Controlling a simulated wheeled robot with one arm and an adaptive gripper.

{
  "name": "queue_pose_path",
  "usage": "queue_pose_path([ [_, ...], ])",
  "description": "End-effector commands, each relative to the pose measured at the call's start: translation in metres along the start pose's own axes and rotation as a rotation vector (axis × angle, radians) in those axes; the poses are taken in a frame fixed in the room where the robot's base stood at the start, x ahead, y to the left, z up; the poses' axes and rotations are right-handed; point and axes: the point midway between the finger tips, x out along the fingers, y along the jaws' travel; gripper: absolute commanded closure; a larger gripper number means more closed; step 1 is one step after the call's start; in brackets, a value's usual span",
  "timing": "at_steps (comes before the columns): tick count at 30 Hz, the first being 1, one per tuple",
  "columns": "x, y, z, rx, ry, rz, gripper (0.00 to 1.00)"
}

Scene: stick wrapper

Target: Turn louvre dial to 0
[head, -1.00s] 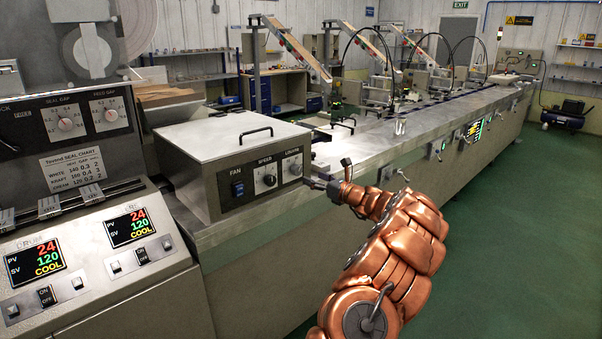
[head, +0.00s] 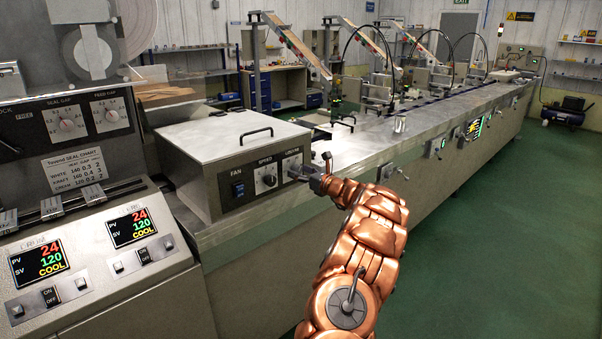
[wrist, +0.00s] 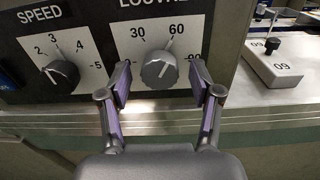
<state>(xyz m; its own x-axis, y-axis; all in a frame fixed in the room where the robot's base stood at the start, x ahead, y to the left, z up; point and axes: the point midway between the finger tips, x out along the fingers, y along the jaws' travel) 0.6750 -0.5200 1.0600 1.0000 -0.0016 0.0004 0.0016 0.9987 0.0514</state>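The louvre dial (wrist: 159,69) is a grey round knob on the dark control panel, under the label LOUVRE. The marks 30, 60 and 90 show around it; its 0 mark is hidden behind my left finger. Its pointer line leans up and slightly right, between 30 and 60 and nearer 60. My gripper (wrist: 159,84) is open, with one purple-padded finger on each side of the dial and gaps to it. In the head view my gripper (head: 303,175) is at the panel's right end and covers much of the dial.
The speed dial (wrist: 61,76) sits just left of my left finger. A blue fan switch (head: 238,189) is further left on the panel. The box lid (head: 232,135) has a handle on top.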

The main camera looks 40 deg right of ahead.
Motion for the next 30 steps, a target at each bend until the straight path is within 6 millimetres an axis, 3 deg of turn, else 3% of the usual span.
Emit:
queue_pose_path([
  [2, -0.0001, 0.0, -0.0001, 0.0, 0.0, 0.0, 0.43],
  [17, -0.0003, -0.0002, -0.0004, 0.0, 0.0, 0.0, 0.95],
  [30, -0.0002, -0.0006, -0.0041, -0.101, 0.001, -0.002, 0.96],
])
